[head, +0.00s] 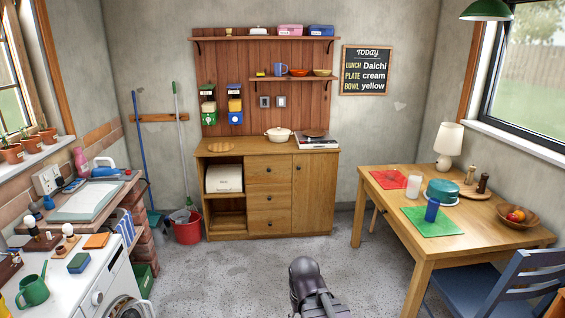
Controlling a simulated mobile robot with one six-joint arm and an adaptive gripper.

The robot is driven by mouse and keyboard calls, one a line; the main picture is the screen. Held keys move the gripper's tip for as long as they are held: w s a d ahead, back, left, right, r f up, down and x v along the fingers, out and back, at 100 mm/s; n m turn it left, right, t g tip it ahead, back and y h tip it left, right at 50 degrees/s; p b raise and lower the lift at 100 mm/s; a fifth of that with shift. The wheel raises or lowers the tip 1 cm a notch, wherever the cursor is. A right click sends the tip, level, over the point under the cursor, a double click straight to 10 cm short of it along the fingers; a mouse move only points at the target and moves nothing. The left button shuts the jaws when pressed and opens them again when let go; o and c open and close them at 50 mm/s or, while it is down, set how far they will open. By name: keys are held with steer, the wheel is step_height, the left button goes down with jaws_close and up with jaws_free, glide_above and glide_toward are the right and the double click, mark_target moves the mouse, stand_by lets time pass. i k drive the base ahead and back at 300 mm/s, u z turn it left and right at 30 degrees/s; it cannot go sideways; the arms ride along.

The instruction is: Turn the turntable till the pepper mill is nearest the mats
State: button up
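The turntable (474,193) is a round wooden disc on the table at the right, behind the green mat. A dark brown mill (483,183) and a lighter wooden mill (470,175) stand upright on its far right part; the dark one looks like the pepper mill. A teal pot (441,192) stands at its left side, nearer the mats, and hides part of it. The red mat (384,178) lies to the left and the green mat (440,226) in front. My gripper (303,268) seems to be the dark shape low in the middle, far from the table; its fingers are unclear.
A white cup (413,187) stands by the red mat and a blue cup (432,210) on the green one. A fruit bowl (505,221) and lamp (447,142) flank the turntable. A blue chair (500,290) blocks the table's front right. The floor left of the table is clear.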

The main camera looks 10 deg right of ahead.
mark_target(468, 192)
steer(key=z, duration=0.3)
steer(key=i, duration=1.55)
steer(key=z, duration=0.75)
steer(key=i, duration=0.85)
steer(key=z, duration=0.65)
steer(key=i, duration=0.8)
steer(key=z, duration=0.3)
